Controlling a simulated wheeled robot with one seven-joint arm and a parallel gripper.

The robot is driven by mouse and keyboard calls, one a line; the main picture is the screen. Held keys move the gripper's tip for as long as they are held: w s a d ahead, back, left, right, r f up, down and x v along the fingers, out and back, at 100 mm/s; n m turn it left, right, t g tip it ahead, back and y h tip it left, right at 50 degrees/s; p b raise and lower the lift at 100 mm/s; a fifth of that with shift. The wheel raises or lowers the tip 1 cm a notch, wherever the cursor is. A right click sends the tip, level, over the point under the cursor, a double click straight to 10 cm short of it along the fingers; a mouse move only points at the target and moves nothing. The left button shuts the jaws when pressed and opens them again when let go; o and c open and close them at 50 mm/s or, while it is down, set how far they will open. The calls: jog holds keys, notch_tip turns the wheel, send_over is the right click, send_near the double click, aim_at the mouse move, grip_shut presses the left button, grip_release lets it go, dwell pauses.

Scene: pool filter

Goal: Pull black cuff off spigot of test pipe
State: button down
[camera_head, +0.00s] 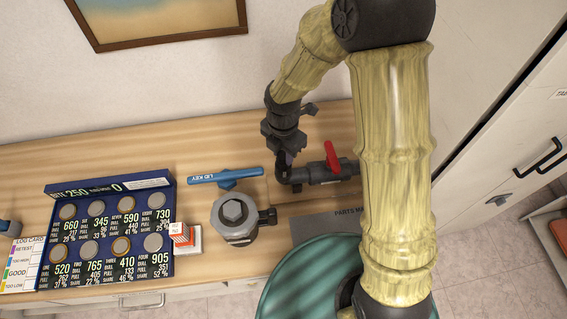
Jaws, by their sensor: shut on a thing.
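The test pipe (325,173) is a dark grey pipe with a red valve handle (332,156), lying across the worktop right of centre. Its left end, with the spigot, is under my gripper (286,165). The black cuff (283,173) appears there as a dark ring between the fingers, at the pipe's left end. My gripper points down from above and is shut on the cuff. The fingers and wrist hide much of the cuff and spigot, so I cannot tell how far the cuff sits over the spigot.
A grey filter housing (236,217) stands left of the pipe, with a blue lid key (225,176) behind it. A dark blue board of discs (111,232) and a small red-and-white box (181,235) are farther left. A parts mat (318,225) lies in front of the pipe.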

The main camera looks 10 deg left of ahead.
jog(key=shift+r+p, duration=0.7)
jog(key=shift+p, duration=0.05)
dwell(0.5)
jog(key=shift+r+p, duration=2.5)
jog(key=shift+r, duration=0.25)
jog(key=shift+f, duration=0.15)
